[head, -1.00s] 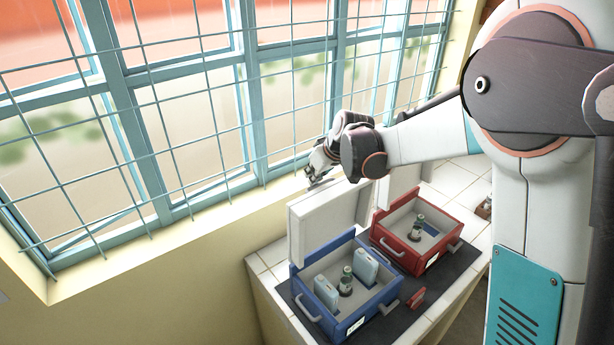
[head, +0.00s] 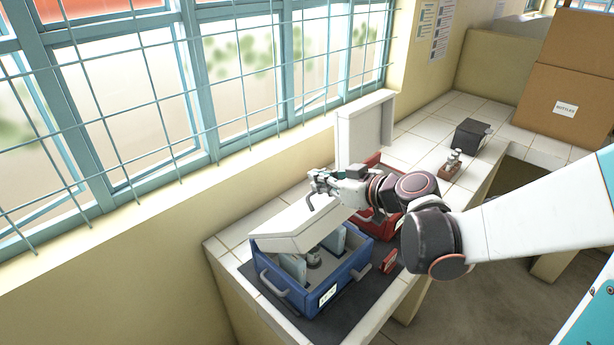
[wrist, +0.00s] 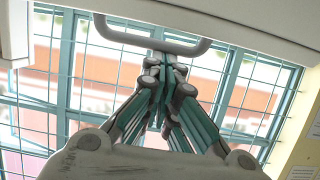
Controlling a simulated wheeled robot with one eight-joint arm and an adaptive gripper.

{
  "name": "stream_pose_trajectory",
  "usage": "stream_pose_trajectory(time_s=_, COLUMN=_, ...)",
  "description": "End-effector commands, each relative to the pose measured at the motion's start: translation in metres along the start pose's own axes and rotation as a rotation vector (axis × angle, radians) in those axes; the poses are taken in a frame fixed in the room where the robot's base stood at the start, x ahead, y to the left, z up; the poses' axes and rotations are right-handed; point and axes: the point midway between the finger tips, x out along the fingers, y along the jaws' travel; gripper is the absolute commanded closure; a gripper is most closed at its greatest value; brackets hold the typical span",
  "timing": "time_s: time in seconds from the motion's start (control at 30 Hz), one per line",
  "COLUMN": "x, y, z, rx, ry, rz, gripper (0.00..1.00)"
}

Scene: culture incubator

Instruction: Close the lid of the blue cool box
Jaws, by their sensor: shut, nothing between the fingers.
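The blue cool box (head: 341,283) stands on a dark mat in the head view. Its white lid (head: 285,228) is partly lowered, tilted over the box with a gap at the front. Pale blue packs and a dark bottle top (head: 314,262) show through the gap. My gripper (head: 318,186) is at the lid's upper right edge; contact is unclear from here. In the wrist view my gripper (wrist: 163,62) is shut and empty, its fingertips close to a grey handle (wrist: 150,38) below a pale surface, probably the lid.
The red cool box (head: 366,166) stands right behind my arm, its white lid (head: 366,128) upright. A small red object (head: 389,262) lies on the mat (head: 352,318). A dark box (head: 472,135) and cardboard boxes (head: 568,85) stand farther back. The barred window lines the left.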

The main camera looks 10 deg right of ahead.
Motion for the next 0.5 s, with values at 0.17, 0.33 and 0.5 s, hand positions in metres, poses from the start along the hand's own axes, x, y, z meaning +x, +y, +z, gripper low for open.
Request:
stream_pose_trajectory(time_s=0.17, x=-0.015, y=0.001, z=0.043, rx=0.002, ry=-0.001, rz=0.002, gripper=1.0)
stream_pose_trajectory(time_s=0.33, x=-0.026, y=0.002, z=0.08, rx=0.002, ry=-0.001, rz=0.002, gripper=1.0)
stream_pose_trajectory(time_s=0.5, x=-0.032, y=0.002, z=0.115, rx=0.001, ry=-0.001, rz=0.001, gripper=1.0)
